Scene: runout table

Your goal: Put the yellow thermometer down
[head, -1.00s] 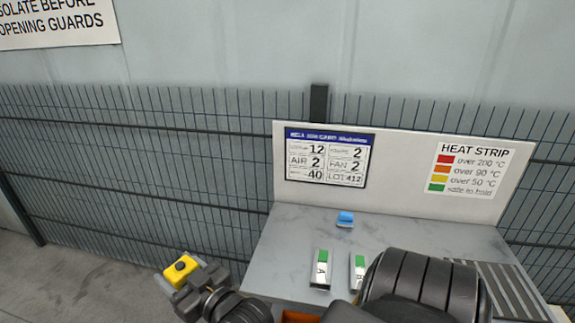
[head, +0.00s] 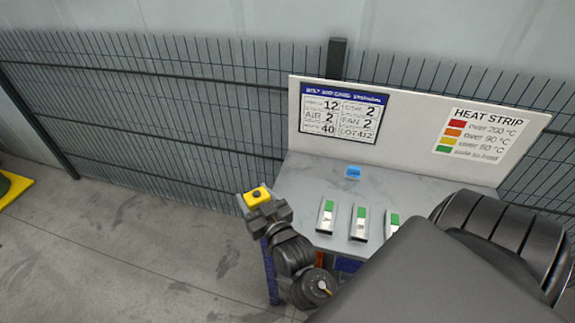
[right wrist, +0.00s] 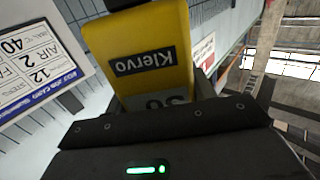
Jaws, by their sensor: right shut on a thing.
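The yellow thermometer (head: 258,195) is held in my right gripper (head: 264,209), just left of the grey table (head: 420,188). In the right wrist view the yellow thermometer (right wrist: 140,60) fills the upper middle, with the word Klervo upside down on its dark label. My right gripper (right wrist: 160,115) is shut on its lower part, where a display is partly hidden. I cannot tell how high it is held relative to the table top. My left gripper is not in view.
Several green-topped metal blocks (head: 360,224) stand along the table's front; my arm partly covers the right side. A small blue item (head: 353,172) lies near the back panel (head: 400,120). A mesh fence (head: 150,110) runs behind.

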